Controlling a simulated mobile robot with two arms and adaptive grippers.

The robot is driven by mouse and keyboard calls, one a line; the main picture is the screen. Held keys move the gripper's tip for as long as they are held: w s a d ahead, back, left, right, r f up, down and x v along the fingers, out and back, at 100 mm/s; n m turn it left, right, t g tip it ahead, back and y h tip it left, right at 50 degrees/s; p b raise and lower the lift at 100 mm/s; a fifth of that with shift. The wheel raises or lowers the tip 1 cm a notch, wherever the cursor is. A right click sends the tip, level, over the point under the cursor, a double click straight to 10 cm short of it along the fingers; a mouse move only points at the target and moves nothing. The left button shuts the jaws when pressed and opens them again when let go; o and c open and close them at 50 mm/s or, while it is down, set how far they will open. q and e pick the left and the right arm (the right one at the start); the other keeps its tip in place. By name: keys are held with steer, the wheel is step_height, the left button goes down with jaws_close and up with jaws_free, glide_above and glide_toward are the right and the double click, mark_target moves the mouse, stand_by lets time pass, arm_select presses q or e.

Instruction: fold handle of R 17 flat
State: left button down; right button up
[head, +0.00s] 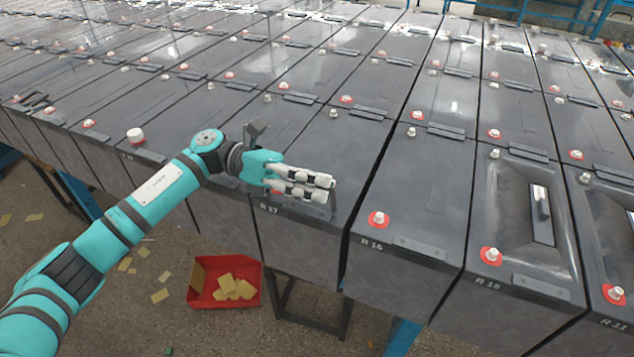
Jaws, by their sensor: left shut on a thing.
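Battery R 17 (300,237) is a dark grey block in the front row, with its label partly visible on the front top edge. My left gripper (328,187) is over the front of its top, fingers pointing right. It is shut on the grey handle (318,210) of R 17. The fingers cover most of the handle, so its angle is hard to tell. The red-ringed terminal of R 17 is mostly hidden behind the gripper. My right gripper is not in view.
Battery R 16 (410,190) stands close on the right, its handle (419,248) lying flat. R 15 (510,220) is beyond it. More rows of batteries fill the back. A white cap (135,136) sits to the left. A red bin (224,283) with yellowish pieces is on the floor.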

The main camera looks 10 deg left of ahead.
arm_select(q)
steer(key=n+b, duration=0.1)
steer(key=w+n, duration=0.1)
steer(key=shift+w+d+n+b, duration=0.15)
steer(key=shift+d+n+b, duration=0.2)
steer(key=shift+n, duration=0.05)
steer(key=shift+w+d+n+b, duration=0.2)
steer(key=shift+w+n, duration=0.3)
steer(key=shift+n, duration=0.45)
steer(key=shift+w+d+n+b, duration=0.1)
steer(key=shift+w+n+b, duration=0.3)
steer(key=shift+n, duration=0.55)
steer(key=shift+w, duration=0.1)
steer(key=c, duration=1.4)
jaws_free()
steer(key=shift+r, duration=0.1)
steer(key=shift+d, duration=0.1)
